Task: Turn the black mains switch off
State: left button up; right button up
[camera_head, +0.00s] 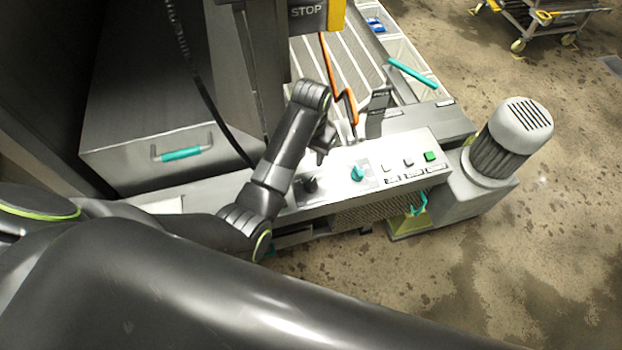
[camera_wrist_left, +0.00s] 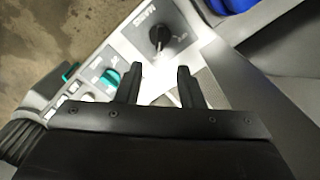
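The black mains switch (camera_head: 310,184) is a rotary knob at the left end of the white control panel (camera_head: 372,172). My left gripper (camera_head: 322,150) is above the panel, just behind the switch. In the left wrist view its two fingers (camera_wrist_left: 160,70) are apart with nothing between them; the switch lies beyond the tips, apart from them. My right gripper is not in view.
A teal knob (camera_head: 357,173) is right of the switch, with white buttons and a green button (camera_head: 430,156) further right. An orange cable (camera_head: 352,105) hangs behind the panel. A grey motor (camera_head: 510,135) stands at the right. A teal-handled drawer (camera_head: 150,158) is at the left.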

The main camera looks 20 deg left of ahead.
aim_at(311, 182)
pick_arm(q)
notch_tip(311, 182, down, 12)
jog(key=shift+f+p, duration=0.15)
jog(key=shift+p, duration=0.15)
dwell(0.3)
grip_shut()
